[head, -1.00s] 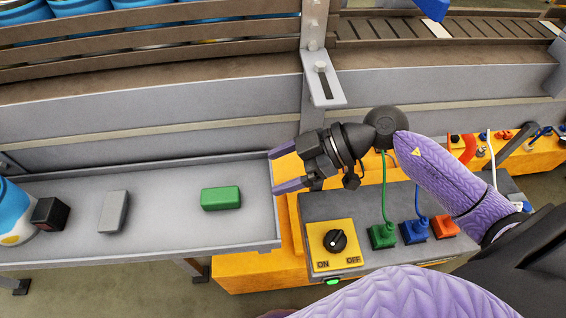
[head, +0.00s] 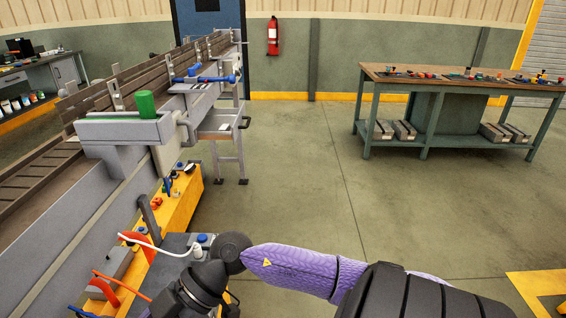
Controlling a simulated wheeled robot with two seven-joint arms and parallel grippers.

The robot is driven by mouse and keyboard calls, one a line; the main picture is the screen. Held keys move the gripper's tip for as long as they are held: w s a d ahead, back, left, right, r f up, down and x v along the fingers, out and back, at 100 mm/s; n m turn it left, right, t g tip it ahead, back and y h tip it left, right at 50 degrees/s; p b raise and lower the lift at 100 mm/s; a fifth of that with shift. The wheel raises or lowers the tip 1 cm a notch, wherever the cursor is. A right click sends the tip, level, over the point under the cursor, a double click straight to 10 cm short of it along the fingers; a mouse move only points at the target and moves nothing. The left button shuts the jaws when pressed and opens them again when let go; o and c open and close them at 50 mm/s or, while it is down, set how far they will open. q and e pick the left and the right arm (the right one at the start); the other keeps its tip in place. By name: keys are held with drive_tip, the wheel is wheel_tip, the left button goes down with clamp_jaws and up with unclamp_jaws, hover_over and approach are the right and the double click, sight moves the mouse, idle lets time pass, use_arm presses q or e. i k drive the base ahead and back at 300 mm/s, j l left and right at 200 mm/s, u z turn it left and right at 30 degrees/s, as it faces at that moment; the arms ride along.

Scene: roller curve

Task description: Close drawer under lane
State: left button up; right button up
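A grey drawer-like tray (head: 220,124) with a dark handle (head: 244,122) juts out to the right below the far end of the conveyor lane (head: 130,75). It looks pulled out, though its inside is too small to make out. My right gripper (head: 178,304) is at the bottom left, near the grey control box and far short of the tray. Its dark wrist and part of its body show, but the fingers are cut off by the lower edge. My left gripper is not in view.
A yellow ledge (head: 180,212) with small tools and cables runs along the lane's side. A green workbench (head: 430,80) stands at the back right. The floor between is clear.

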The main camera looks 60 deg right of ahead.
sight(209, 126)
drive_tip(key=z, duration=1.7)
